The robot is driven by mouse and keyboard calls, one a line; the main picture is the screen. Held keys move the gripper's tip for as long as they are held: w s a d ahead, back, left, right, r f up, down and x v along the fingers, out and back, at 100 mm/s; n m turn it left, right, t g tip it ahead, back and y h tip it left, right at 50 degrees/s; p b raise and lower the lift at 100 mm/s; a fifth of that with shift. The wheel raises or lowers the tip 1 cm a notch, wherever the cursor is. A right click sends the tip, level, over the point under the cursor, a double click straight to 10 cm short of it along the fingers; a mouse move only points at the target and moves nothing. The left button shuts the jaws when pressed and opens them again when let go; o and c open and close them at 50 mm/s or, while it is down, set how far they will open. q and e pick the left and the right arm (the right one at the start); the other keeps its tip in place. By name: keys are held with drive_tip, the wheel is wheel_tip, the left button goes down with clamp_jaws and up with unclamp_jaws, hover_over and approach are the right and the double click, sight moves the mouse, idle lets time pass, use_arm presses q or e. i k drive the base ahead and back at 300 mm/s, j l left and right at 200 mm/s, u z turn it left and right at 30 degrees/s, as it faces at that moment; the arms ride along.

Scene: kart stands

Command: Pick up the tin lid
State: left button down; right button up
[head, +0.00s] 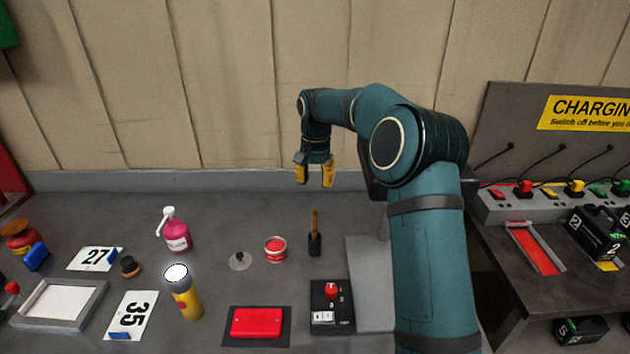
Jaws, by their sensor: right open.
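The tin lid (240,261) looks like a flat grey disc with a small dark knob, lying on the grey bench. Just to its right stands a small red tin (275,249) with a pale rim, apart from the lid. My right gripper (314,180) has yellow fingers pointing down, spread apart with nothing between them. It hangs above the back of the bench, behind and to the right of the lid and the tin. My left gripper is not in view.
A brush (315,238), a pink bottle (176,232), a yellow torch (185,296), a red pad (257,322) and a switch box (331,306) stand around the lid. A charging bench (497,239) is at right. The bench's back strip is clear.

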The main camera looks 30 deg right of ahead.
sight(242, 261)
drive_tip(key=k+j, duration=0.8)
drive_tip(key=k, duration=0.05)
